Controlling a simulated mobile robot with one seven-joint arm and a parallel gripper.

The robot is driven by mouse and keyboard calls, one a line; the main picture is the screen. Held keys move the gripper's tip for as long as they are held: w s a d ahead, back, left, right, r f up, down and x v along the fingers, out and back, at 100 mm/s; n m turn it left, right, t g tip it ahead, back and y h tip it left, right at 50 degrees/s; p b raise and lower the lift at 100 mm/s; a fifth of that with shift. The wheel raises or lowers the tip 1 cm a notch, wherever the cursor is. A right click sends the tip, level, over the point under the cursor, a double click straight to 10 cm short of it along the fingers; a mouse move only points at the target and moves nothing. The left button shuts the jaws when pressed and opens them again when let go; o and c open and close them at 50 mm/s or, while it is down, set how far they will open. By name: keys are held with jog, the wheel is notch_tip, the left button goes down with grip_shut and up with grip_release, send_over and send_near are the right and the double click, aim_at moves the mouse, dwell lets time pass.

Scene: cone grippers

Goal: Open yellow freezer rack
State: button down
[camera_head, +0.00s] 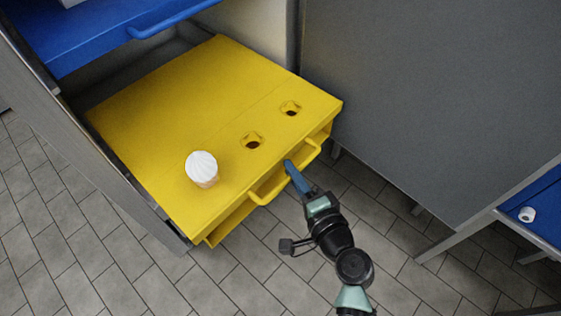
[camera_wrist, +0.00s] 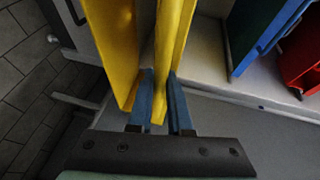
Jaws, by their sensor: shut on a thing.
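The yellow freezer rack (camera_head: 190,110) stands pulled out of the cabinet over the floor. Its flat top has two holes near the front. Its yellow handle (camera_head: 268,192) runs along the front face. My gripper (camera_head: 289,166), with blue fingers, reaches the middle of this handle. In the wrist view, the fingers of my gripper (camera_wrist: 160,98) are shut on a yellow bar, which appears to be the handle (camera_wrist: 159,112). The fingertips are partly hidden in the head view.
A white-lidded jar (camera_head: 202,168) stands upright on the yellow rack near its left front. A blue rack (camera_head: 95,35) is above, at upper left. A grey panel (camera_head: 430,90) stands right of the rack. The tiled floor (camera_head: 235,275) in front is clear.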

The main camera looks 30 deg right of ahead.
jog(key=shift+s+d, duration=0.3)
jog(key=shift+s, duration=0.45)
jog(key=shift+s+d, duration=0.25)
jog(key=shift+s, duration=0.5)
jog(key=c, duration=0.8)
grip_release()
jog(key=shift+c, duration=0.2)
jog(key=shift+s, duration=0.1)
jog(key=s+r+p, duration=0.1)
jog(key=s+r, duration=0.1)
jog(key=s, duration=1)
jog(key=shift+s+a+r+p, duration=0.2)
jog(key=shift+s+a+p, duration=0.05)
jog(key=shift+a+p, duration=0.15)
